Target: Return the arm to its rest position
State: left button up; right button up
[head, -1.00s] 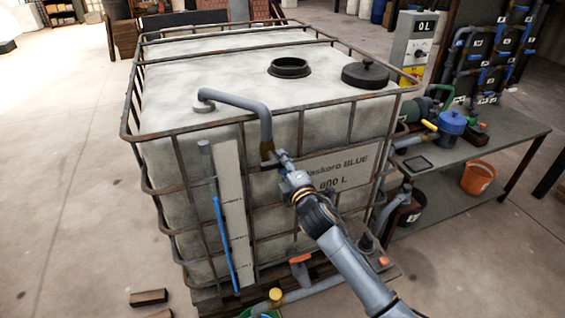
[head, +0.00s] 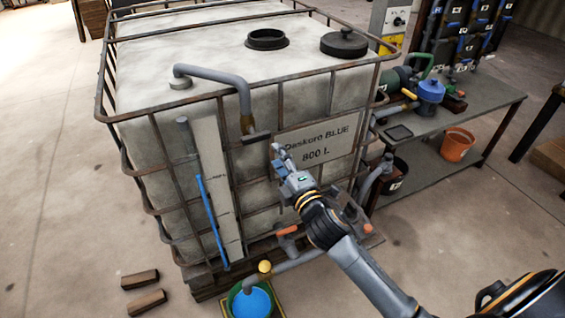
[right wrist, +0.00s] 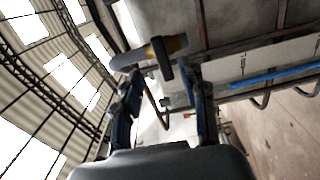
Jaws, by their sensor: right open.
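My right gripper (head: 280,158) is open and empty in the head view, in front of the white caged vat (head: 300,100) beside its "Daskoro BLUE 800 L" label (head: 318,146). It is just right of and below the dark valve handle (head: 257,138) on the grey bent pipe (head: 225,78), and looks apart from it. In the right wrist view the two fingers of my right gripper (right wrist: 165,105) stand apart with nothing between them. The valve handle (right wrist: 161,58) shows beyond them. My left gripper is not in view.
A green bucket (head: 232,301) with blue liquid stands under the vat's lower outlet. A bench (head: 485,108) with pumps is at the right, with an orange bucket (head: 457,146) on its lower shelf. Wooden blocks (head: 141,279) lie on the floor at the left.

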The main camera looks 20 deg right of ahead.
jog(key=shift+s, duration=0.7)
jog(key=s+d+f+m+g+b, duration=0.1)
jog(key=s+f+m+g, duration=0.2)
jog(key=f, duration=1)
jog(key=s+d+f+m+g, duration=0.15)
jog(key=s+f, duration=0.25)
jog(key=f, duration=0.9)
jog(key=s+f+m+g+b, duration=0.1)
jog(key=s+f+m+g, duration=0.25)
jog(key=f, duration=0.95)
jog(key=s+f+m+g+b, duration=0.1)
jog(key=s+f+m+g, duration=0.35)
jog(key=s+f, duration=1.35)
jog(key=s+f+m+g, duration=0.1)
jog(key=s+f+g, duration=0.1)
jog(key=s, duration=0.8)
jog(key=s+a+f+m+g, duration=0.1)
jog(key=s+f+m+g, duration=0.1)
jog(key=s, duration=0.7)
jog(key=shift+s+a+f+h+b, duration=0.2)
jog(key=shift+s+f+h+b, duration=0.15)
jog(key=shift+f, duration=0.5)
